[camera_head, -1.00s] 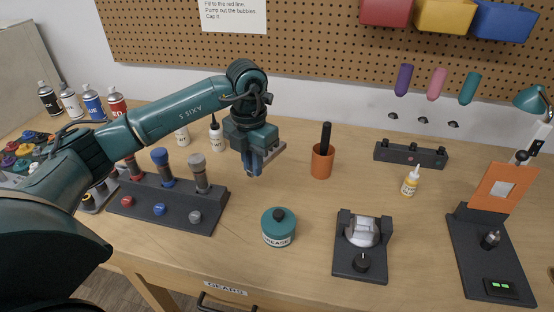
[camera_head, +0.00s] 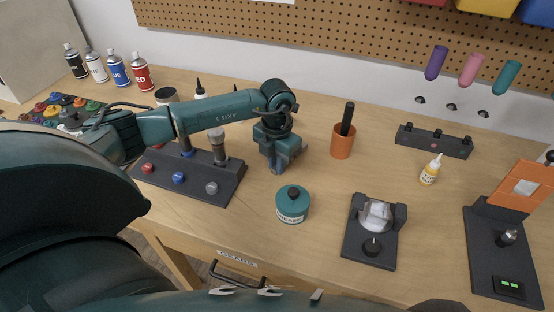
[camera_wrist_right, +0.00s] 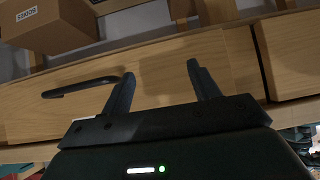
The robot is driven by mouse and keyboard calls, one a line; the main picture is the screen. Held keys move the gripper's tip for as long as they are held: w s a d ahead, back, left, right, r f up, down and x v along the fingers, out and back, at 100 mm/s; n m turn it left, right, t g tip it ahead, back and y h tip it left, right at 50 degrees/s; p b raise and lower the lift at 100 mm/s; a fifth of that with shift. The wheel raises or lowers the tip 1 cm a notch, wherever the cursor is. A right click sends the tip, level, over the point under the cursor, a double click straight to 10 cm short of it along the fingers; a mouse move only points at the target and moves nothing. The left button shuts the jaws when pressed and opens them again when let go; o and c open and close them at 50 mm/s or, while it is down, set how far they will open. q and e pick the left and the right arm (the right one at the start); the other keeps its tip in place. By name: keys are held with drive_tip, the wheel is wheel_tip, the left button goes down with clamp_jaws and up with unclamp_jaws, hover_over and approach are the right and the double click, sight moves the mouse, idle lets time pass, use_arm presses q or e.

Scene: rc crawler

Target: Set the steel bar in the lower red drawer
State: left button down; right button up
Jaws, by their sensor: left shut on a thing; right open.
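My left gripper (camera_head: 280,168) hangs over the bench, between the grey-topped tool in the dark rack and the orange cup. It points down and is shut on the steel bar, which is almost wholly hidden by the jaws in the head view. My right gripper (camera_wrist_right: 160,82) is open and empty in the right wrist view. Its two dark fingers stand apart before a wooden drawer front (camera_wrist_right: 60,108) with a black handle (camera_wrist_right: 88,86). No red drawer can be made out in either view.
A teal grease jar (camera_head: 292,205) stands in front of my left gripper. The orange cup (camera_head: 343,142) is to its right, the dark rack (camera_head: 215,187) to its left. A black stand (camera_head: 370,235) is further right. The GEARS drawer handle (camera_head: 235,275) is below the bench edge.

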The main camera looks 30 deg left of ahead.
use_arm(q)
drive_tip(key=shift+f, duration=0.1)
drive_tip(key=c, duration=1.4)
unclamp_jaws()
